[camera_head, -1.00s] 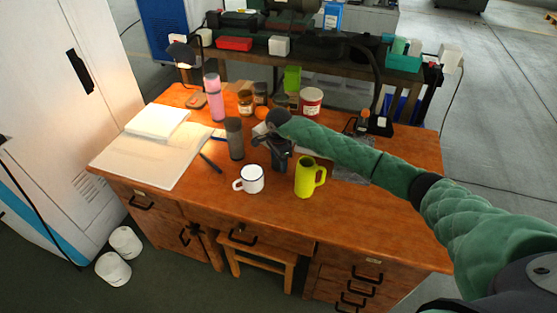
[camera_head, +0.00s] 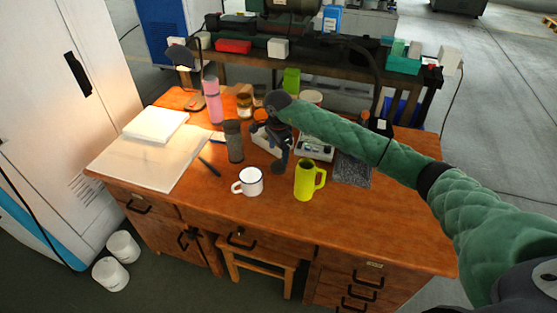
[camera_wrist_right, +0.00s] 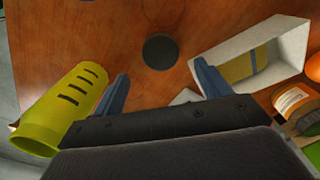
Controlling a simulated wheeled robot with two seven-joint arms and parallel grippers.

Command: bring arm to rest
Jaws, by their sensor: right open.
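My right arm reaches in from the right in the head view. Its gripper (camera_head: 281,158) hangs over the middle of the desk, behind the white mug (camera_head: 249,182) and the yellow-green mug (camera_head: 309,180). In the right wrist view, the blue-grey jaws (camera_wrist_right: 160,75) are apart with nothing between them. A dark round disc (camera_wrist_right: 160,52) shows on the wooden top beyond them. The yellow-green mug also shows left of the jaws (camera_wrist_right: 52,118), and a white open box (camera_wrist_right: 285,45) with a yellowish item inside lies right. My left gripper is not in view.
The wooden desk (camera_head: 225,205) holds a grey tumbler (camera_head: 234,142), a pink bottle (camera_head: 213,102) and a large open book or pad (camera_head: 140,160) at left. A white device (camera_head: 316,147) and dark mat (camera_head: 352,170) lie right. Bare wood runs along the front right.

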